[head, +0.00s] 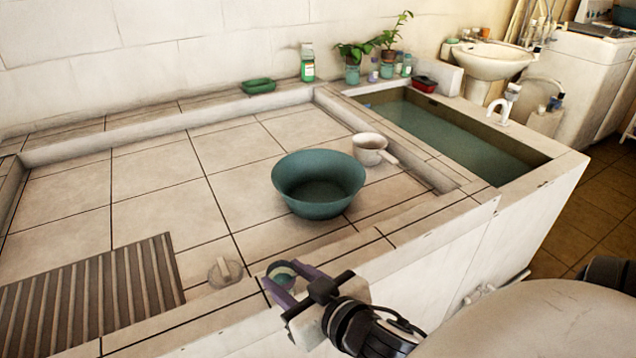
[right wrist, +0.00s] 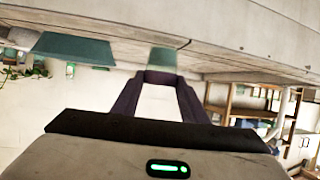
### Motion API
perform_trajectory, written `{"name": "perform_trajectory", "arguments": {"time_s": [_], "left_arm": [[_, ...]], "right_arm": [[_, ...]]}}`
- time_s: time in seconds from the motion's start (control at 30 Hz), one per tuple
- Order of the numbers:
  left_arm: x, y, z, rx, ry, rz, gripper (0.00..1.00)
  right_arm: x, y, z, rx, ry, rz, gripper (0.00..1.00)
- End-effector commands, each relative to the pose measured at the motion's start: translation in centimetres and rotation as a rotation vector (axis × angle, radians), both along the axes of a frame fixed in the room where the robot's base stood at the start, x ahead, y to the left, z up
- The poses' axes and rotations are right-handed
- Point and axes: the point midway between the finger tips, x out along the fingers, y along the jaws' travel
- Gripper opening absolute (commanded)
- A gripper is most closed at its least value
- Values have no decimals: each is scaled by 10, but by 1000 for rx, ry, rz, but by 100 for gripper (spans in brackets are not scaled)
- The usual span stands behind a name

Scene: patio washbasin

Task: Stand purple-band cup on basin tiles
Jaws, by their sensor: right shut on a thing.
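A small teal cup (head: 282,270) is between the fingers of my right gripper (head: 285,276), over the front rim of the tiled basin (head: 205,311). My right gripper is shut on it. In the right wrist view, which looks upside down, the teal cup (right wrist: 164,59) shows beyond the fingertips (right wrist: 162,76). No purple band can be made out on the visible part, and the dark purplish fingers hide its sides. I cannot tell whether the cup touches the rim. My left gripper is not in view.
A teal bowl (head: 318,186) and a white dipper (head: 370,149) stand on the basin tiles (head: 165,215). A slatted mat (head: 90,300) lies at left, with a round drain piece (head: 225,272) beside it. A water trough (head: 450,135) is at right. The middle left tiles are clear.

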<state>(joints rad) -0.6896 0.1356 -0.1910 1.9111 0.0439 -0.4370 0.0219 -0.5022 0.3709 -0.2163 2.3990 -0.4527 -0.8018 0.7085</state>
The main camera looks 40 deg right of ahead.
Motion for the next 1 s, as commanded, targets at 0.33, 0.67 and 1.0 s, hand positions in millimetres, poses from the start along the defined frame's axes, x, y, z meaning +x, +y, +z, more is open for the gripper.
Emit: {"name": "perform_trajectory", "arguments": {"time_s": [0.33,0.67,1.0], "left_arm": [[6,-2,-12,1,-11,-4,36],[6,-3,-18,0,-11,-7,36],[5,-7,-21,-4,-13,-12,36]], "right_arm": [[110,-85,7,7,-8,-136,17],[149,-116,8,3,3,-164,17],[149,-116,-42,0,0,-164,17]]}}
